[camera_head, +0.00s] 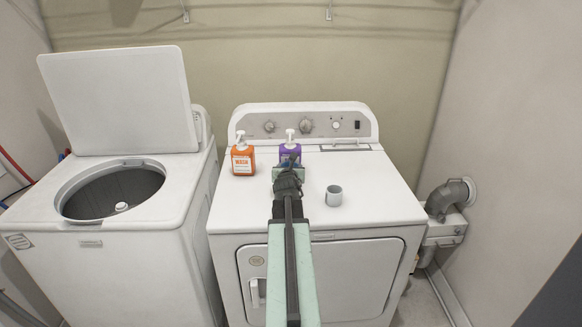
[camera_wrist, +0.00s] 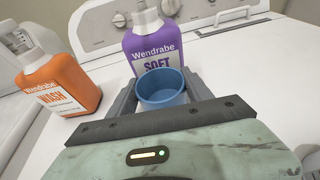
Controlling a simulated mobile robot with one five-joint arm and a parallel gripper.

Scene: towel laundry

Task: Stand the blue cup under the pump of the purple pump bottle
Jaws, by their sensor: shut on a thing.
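The purple pump bottle (camera_wrist: 157,45) stands upright on the dryer top, labelled "Wendrabe SOFT". Its white pump (camera_head: 290,136) shows above my gripper in the head view. My gripper (camera_wrist: 165,98) is shut on the blue cup (camera_wrist: 164,88), with a finger on each side of it. The cup is upright, its open mouth facing up, directly in front of the bottle and covering the lower part of its label. In the head view my gripper (camera_head: 288,171) hides the cup and the bottle's lower part. I cannot tell whether the cup touches the dryer or the bottle.
An orange pump bottle (camera_head: 243,160) labelled "WASH" stands left of the purple one. A grey cup (camera_head: 334,196) stands on the dryer top (camera_head: 385,200) right of my arm. An open washer (camera_head: 150,215) is at left. The dryer's right side is clear.

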